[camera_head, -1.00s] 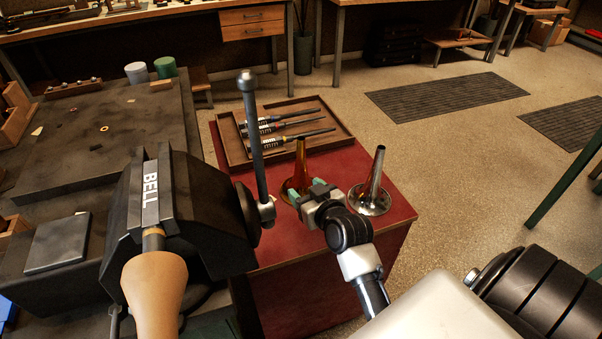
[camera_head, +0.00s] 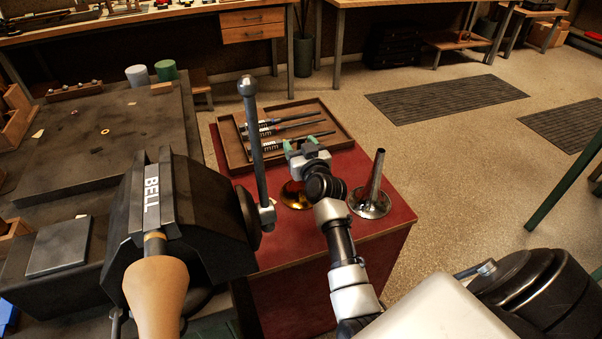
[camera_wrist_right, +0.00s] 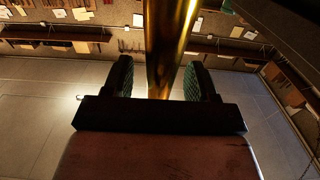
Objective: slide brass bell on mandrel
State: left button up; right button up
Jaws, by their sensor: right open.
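The brass bell (camera_head: 293,197) stands flare down on the red cabinet top; in the head view my right gripper and wrist hide its stem. My right gripper (camera_head: 302,145) is open at stem height. In the right wrist view the bell's golden stem (camera_wrist_right: 168,45) rises between the two green-padded fingers, with a visible gap on the left; contact on the right is unclear. The tan tapered mandrel (camera_head: 156,290) sticks out of the dark vise (camera_head: 205,235) marked BELL and points towards me. My left gripper is not in view.
A silvery bell (camera_head: 370,200) stands to the right on the red cabinet (camera_head: 385,232). A wooden tray (camera_head: 236,160) with several tools lies behind. The vise's upright handle bar (camera_head: 255,135) stands between the mandrel and my right gripper.

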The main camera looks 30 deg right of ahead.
jog(key=shift+w+d+f, duration=0.1)
jog(key=shift+w+d, duration=0.1)
jog(key=shift+w, duration=0.45)
grip_shut()
